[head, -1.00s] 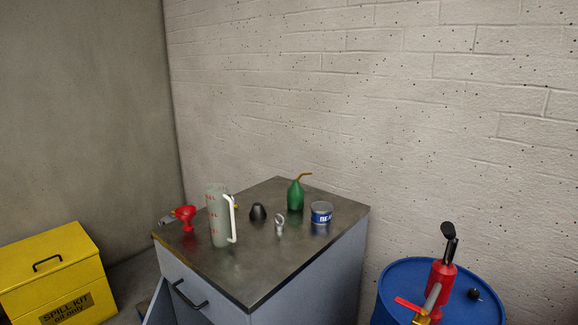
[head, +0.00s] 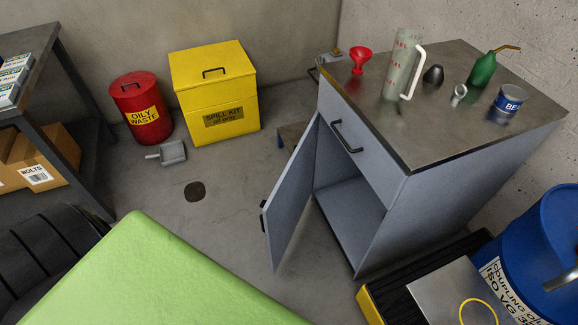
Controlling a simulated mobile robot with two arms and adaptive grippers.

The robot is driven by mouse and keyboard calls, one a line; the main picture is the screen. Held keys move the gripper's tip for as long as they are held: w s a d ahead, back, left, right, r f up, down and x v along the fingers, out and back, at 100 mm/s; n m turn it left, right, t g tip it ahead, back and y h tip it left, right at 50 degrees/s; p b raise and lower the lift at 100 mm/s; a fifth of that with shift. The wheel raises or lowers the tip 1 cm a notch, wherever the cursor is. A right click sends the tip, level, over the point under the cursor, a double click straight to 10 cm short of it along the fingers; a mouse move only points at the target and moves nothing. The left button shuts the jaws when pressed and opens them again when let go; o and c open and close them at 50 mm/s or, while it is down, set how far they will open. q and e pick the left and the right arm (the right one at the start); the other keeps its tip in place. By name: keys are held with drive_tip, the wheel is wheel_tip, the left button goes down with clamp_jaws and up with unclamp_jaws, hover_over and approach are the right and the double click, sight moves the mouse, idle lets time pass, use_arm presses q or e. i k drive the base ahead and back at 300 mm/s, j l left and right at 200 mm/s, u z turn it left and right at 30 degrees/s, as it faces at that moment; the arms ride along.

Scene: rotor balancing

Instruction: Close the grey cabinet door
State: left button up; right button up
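The grey cabinet (head: 455,188) stands at the right of the head view against the wall. Its door (head: 290,200) hangs wide open, swung out to the left of the cabinet, with a dark handle (head: 264,216) near its free edge. The lower compartment (head: 350,210) is visible through the opening and its visible part looks empty. A drawer with a dark handle (head: 346,137) sits above the opening and is shut. Neither of my grippers is in view.
On the cabinet top are a red funnel (head: 360,58), a clear jug (head: 400,65), a green oil can (head: 483,70) and a tin (head: 508,102). A blue drum (head: 545,235) stands at right. A green surface (head: 150,275) fills the lower left. Bare floor (head: 230,205) lies left of the door.

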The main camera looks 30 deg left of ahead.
sight(280, 217)
drive_tip(key=j+z, duration=0.25)
drive_tip(key=j, duration=2.05)
drive_tip(key=i, duration=0.05)
